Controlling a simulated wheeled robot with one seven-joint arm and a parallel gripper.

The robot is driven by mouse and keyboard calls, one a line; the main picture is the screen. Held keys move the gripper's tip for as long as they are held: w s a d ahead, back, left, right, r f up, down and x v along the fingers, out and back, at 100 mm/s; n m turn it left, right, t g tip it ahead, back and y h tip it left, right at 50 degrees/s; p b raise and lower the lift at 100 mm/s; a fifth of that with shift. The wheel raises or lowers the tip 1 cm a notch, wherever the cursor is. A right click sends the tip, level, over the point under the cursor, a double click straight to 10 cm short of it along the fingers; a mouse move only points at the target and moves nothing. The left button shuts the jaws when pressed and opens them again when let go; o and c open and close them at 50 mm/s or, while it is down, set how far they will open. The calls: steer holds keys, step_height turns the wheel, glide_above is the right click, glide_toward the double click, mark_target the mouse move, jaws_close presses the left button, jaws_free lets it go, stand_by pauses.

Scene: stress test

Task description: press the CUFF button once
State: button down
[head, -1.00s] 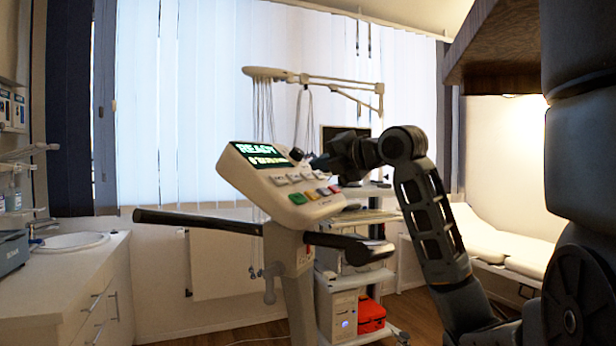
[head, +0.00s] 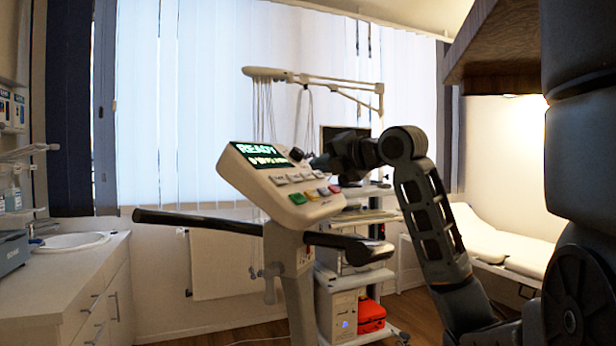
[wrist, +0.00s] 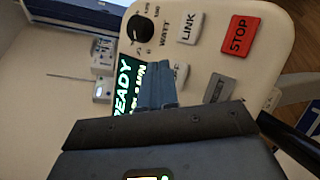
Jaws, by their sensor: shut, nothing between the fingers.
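The cream console (head: 262,185) stands on a post, with a lit screen (head: 262,154) reading READY, a row of pale buttons, and a row of coloured ones. In the wrist view the panel appears turned, with the screen (wrist: 124,88), a LINK button (wrist: 188,28) and a red STOP button (wrist: 240,35). A pale button (wrist: 181,74) is partly hidden beside my fingers; its label cannot be read fully, so I cannot confirm it is CUFF. My gripper (wrist: 157,72) is shut and empty, over the panel between screen and buttons. I cannot tell whether it touches anything.
A black knob (wrist: 140,28) is close to my fingertips in the wrist view. Dark handlebars (head: 198,221) stick out on both sides of the console. A cart (head: 345,285) stands behind it, a counter with sink (head: 70,241) at left, a bed (head: 500,240) at right.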

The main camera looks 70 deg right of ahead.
steer(key=shift+w+f, duration=0.1)
steer(key=shift+f, duration=0.05)
steer(key=shift+w+f+b, duration=0.2)
steer(key=shift+b, duration=0.3)
steer(key=shift+w+d+f+b, duration=0.1)
steer(key=shift+w+f+b, duration=0.1)
steer(key=shift+f+b, duration=0.15)
stand_by(0.7)
steer(key=shift+r, duration=0.2)
steer(key=shift+s+r, duration=0.5)
stand_by(0.4)
steer(key=shift+s+a+r+p, duration=0.2)
steer(key=shift+s+r+p, duration=0.5)
steer(key=shift+r, duration=0.3)
steer(key=shift+s+a+r+p, duration=0.2)
steer(key=shift+s+r+p, duration=0.25)
steer(key=shift+s+r, duration=0.45)
steer(key=shift+w+r, duration=0.1)
